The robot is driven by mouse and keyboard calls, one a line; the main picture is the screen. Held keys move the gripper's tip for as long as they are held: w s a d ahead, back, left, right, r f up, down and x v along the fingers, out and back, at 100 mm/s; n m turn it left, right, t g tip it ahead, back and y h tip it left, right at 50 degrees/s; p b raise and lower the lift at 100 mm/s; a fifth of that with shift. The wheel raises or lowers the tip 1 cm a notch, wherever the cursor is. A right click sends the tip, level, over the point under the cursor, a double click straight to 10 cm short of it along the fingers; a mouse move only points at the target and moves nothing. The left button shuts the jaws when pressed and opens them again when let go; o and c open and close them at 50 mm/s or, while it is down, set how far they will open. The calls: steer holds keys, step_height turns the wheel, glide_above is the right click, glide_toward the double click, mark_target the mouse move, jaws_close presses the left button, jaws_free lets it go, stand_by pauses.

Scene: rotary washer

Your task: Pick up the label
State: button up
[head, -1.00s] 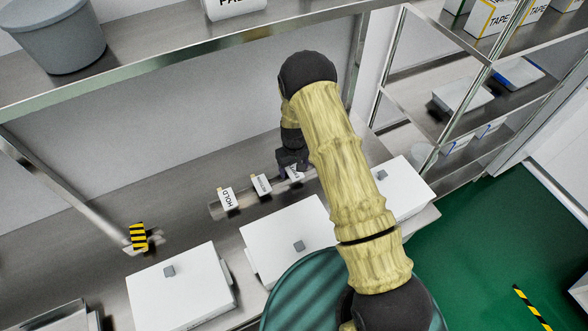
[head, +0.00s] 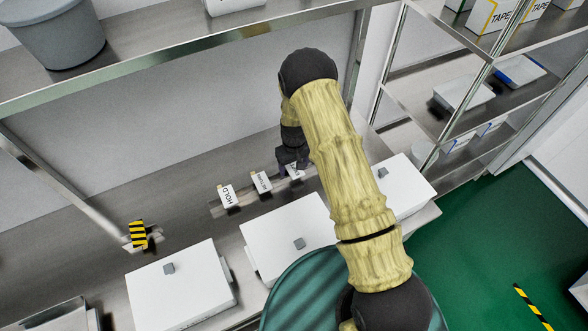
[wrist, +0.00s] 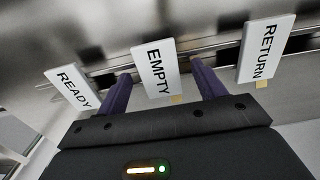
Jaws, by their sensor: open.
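Several white labels with black print stand in a row on a rail. In the wrist view the EMPTY label (wrist: 156,68) is in the middle, between the two purple fingers of my gripper (wrist: 161,72). The fingers are open, one on each side of it, with gaps visible. The READY label (wrist: 71,87) is to the left and the RETURN label (wrist: 266,50) to the right. In the head view my gripper (head: 292,163) is over the label at the right of the row, which it partly hides. The HOLD label (head: 228,196) and RETURN label (head: 261,183) are to its left.
White lidded boxes (head: 180,285) stand along the front of the steel bench. A yellow-black striped block (head: 138,235) is at the left. An upper shelf (head: 150,62) with a grey bin (head: 60,35) runs above. A rack (head: 470,115) stands at right.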

mark_target(294, 168)
stand_by(0.4)
steer(key=c, duration=1.1)
steer(key=shift+o, duration=0.2)
steer(key=shift+r+p, duration=0.25)
steer(key=shift+p, duration=0.1)
step_height(294, 168, up, 10)
steer(key=b, duration=0.4)
